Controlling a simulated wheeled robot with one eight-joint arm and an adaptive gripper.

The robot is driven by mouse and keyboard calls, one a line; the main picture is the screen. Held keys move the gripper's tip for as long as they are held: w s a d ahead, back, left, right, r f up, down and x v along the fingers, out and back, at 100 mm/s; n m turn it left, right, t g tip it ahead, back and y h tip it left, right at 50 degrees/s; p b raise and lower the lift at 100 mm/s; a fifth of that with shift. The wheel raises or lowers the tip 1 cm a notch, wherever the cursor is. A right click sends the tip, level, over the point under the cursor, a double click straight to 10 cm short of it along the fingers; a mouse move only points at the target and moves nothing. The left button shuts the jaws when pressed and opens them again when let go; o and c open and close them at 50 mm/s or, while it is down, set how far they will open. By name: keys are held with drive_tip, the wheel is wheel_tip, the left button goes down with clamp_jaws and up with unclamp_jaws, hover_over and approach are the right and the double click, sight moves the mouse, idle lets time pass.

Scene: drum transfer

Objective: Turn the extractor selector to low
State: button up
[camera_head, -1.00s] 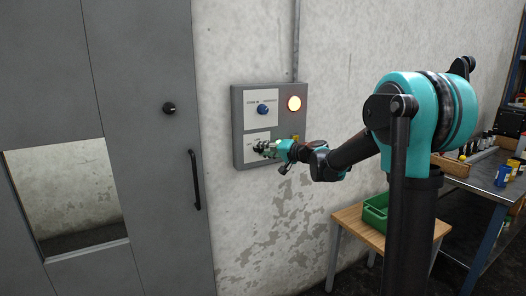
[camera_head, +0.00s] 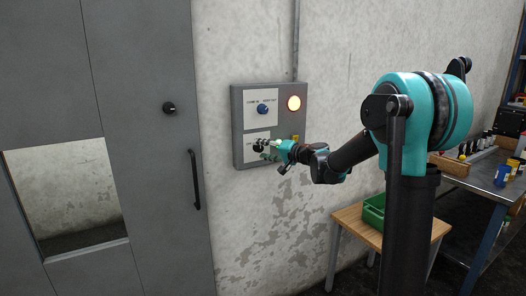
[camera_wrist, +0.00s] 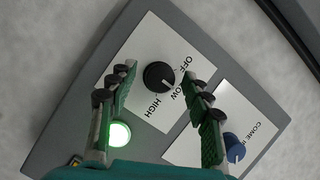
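The extractor selector is a black round knob (camera_wrist: 158,76) on a white plate marked OFF, LOW and HIGH. In the head view the knob (camera_head: 258,146) sits on the lower plate of the grey wall panel (camera_head: 238,125). My gripper (camera_wrist: 151,88) is open, with one finger on each side of the knob in the wrist view and nothing between them. In the head view my gripper (camera_head: 274,150) is just right of the knob and seems apart from it. A faint mark shows on the knob's lower right side; I cannot tell surely which label it points to.
A green lamp (camera_wrist: 119,134) is lit beside the selector. A grey door with a handle (camera_head: 194,180) is left. A green bin (camera_head: 374,210) stands on a wooden table right.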

drive_tip(key=v, duration=1.2)
drive_tip(key=s+d+f+g+h, duration=0.1)
drive_tip(key=s+d+f+h, duration=0.3)
drive_tip(key=s+f, duration=0.6)
drive_tip(key=s+d+f+n+g+h, duration=0.1)
drive_tip(key=s+d+f+g+h, duration=0.1)
drive_tip(key=s+d+f+h, duration=0.3)
drive_tip(key=s+d+f+n+g+h, duration=0.1)
drive_tip(key=s+d+f+h, duration=0.3)
drive_tip(key=s+d+f, duration=0.5)
drive_tip(key=s+f+g, duration=0.1)
drive_tip(key=s+f, duration=0.4)
drive_tip(key=s, duration=0.2)
drive_tip(key=shift+d+f, duration=0.25)
drive_tip(key=shift+f, duration=0.15)
